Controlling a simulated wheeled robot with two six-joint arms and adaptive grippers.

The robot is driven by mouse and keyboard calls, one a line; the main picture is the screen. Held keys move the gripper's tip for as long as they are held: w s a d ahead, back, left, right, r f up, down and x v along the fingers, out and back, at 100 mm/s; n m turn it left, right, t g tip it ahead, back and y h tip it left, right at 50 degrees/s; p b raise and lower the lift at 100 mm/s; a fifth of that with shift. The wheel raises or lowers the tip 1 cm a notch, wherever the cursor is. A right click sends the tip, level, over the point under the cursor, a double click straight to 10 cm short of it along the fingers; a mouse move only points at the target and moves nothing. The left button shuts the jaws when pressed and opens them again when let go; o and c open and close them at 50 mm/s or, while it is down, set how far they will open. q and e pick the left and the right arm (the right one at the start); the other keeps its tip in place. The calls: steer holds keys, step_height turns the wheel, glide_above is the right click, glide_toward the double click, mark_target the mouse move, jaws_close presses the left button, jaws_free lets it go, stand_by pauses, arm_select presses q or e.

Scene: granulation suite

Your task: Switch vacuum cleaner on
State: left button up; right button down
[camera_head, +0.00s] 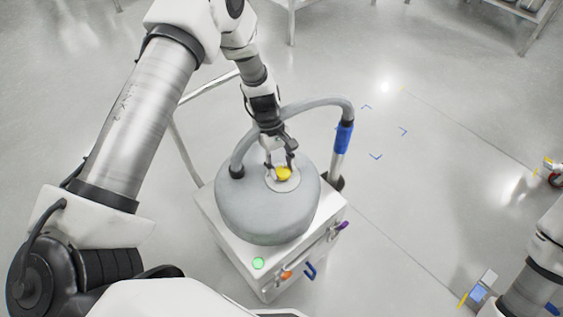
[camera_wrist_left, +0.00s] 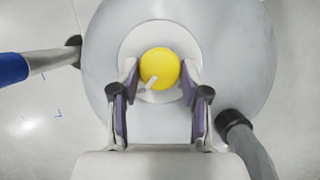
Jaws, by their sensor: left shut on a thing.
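The vacuum cleaner (camera_head: 262,205) is a grey drum on a white boxy base (camera_head: 255,276). On top of the drum is a round yellow knob (camera_head: 283,174) on a pale disc, with a small white mark on it in the left wrist view (camera_wrist_left: 160,68). My left gripper (camera_head: 280,166) is over the drum top with its fingers on either side of the knob, shut on it; it also shows in the left wrist view (camera_wrist_left: 158,82). My right gripper is not in view; only part of my right arm shows at the lower right.
A grey hose (camera_head: 318,102) with a blue cuff (camera_head: 344,136) arches behind the drum. A green button (camera_head: 258,263) sits on the base's front corner. Coloured hooks are on its side. A small device with a blue screen (camera_head: 479,293) is at lower right. Open floor lies right.

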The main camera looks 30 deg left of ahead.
arm_select(q)
steer(key=shift+s+f+m+g, duration=0.2)
steer(key=shift+s+m+g, duration=0.25)
steer(key=shift+m, duration=0.55)
steer(key=o, duration=0.9)
steer(key=shift+o, duration=1.1)
steer(key=shift+a, duration=0.1)
steer(key=shift+r, duration=0.15)
steer(key=shift+w+r, duration=0.15)
steer(key=shift+w, duration=0.05)
